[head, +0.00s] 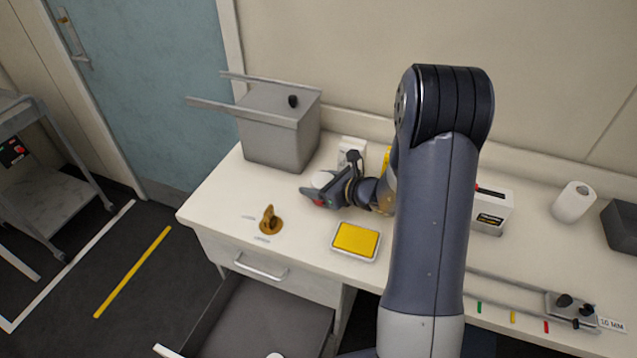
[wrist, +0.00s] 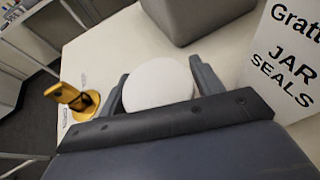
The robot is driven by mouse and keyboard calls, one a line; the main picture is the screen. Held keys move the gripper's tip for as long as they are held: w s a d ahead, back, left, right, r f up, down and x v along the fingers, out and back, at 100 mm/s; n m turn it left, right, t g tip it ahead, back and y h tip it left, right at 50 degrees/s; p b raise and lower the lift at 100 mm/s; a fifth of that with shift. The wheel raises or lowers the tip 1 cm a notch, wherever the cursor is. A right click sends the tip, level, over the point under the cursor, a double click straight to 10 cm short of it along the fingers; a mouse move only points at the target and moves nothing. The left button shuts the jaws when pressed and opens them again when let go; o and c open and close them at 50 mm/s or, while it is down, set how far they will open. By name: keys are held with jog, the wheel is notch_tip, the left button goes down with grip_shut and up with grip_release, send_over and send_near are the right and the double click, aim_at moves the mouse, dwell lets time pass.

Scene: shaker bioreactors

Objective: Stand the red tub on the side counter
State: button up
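My gripper (head: 318,190) is low over the left part of the white counter (head: 215,205), with its fingers around a white round-topped thing (head: 322,179). In the wrist view this white disc (wrist: 158,84) fills the space between the two fingers (wrist: 158,88), one on each side. I cannot tell whether they press on it or stand just clear. A small red patch (head: 320,202) shows below the white top in the head view. I cannot tell whether it is the red tub or part of my gripper. No other red tub is plainly visible.
A grey bin (head: 278,135) stands behind my gripper. A yellow-brown fixture (head: 270,222) and yellow-filled tray (head: 356,239) are in front. A "JAR SEALS" box (wrist: 285,60) is close right. A drawer (head: 265,315) is open below. A grey cart (head: 45,185) stands far left.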

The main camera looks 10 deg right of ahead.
jog(key=o, duration=0.3)
jog(key=shift+r, duration=0.25)
jog(key=shift+s+d, duration=0.2)
jog(key=shift+d, duration=0.1)
jog(key=v, duration=1.1)
jog(key=shift+s+r+b, duration=0.15)
jog(key=shift+s+b, duration=0.05)
jog(key=shift+b, duration=0.25)
jog(key=o, duration=0.5)
